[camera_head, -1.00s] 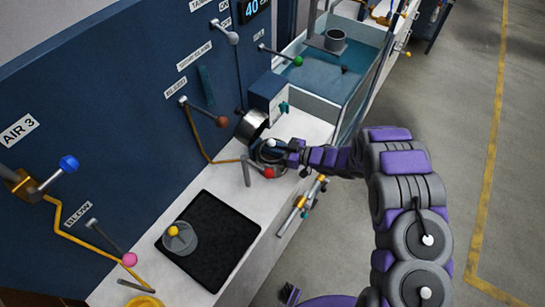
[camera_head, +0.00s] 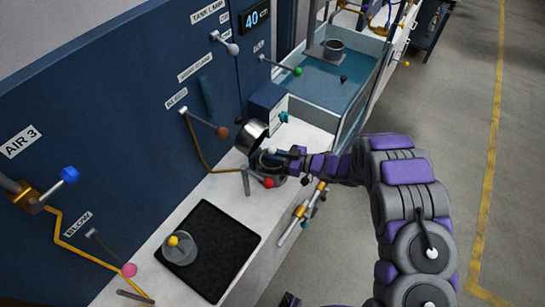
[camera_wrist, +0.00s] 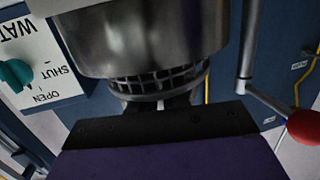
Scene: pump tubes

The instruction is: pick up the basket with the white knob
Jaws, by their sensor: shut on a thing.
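The white knob (camera_head: 271,151) shows at my gripper (camera_head: 284,155), beside the tilted metal cup (camera_head: 251,137) on the white counter. In the wrist view, a dark slotted metal basket (camera_wrist: 155,82) sits directly under a large shiny metal cylinder (camera_wrist: 145,35). My gripper's fingers (camera_wrist: 160,103) reach up to the basket and are shut on it. The fingertips are mostly hidden behind my gripper's dark body.
A red-knobbed lever (camera_head: 267,183) stands close to my gripper; its red ball also shows in the wrist view (camera_wrist: 304,127). A yellow-knobbed basket (camera_head: 178,248) stands on a black mat (camera_head: 225,240). A water tank (camera_head: 325,85) lies beyond. A blue wall (camera_head: 110,120) borders the counter.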

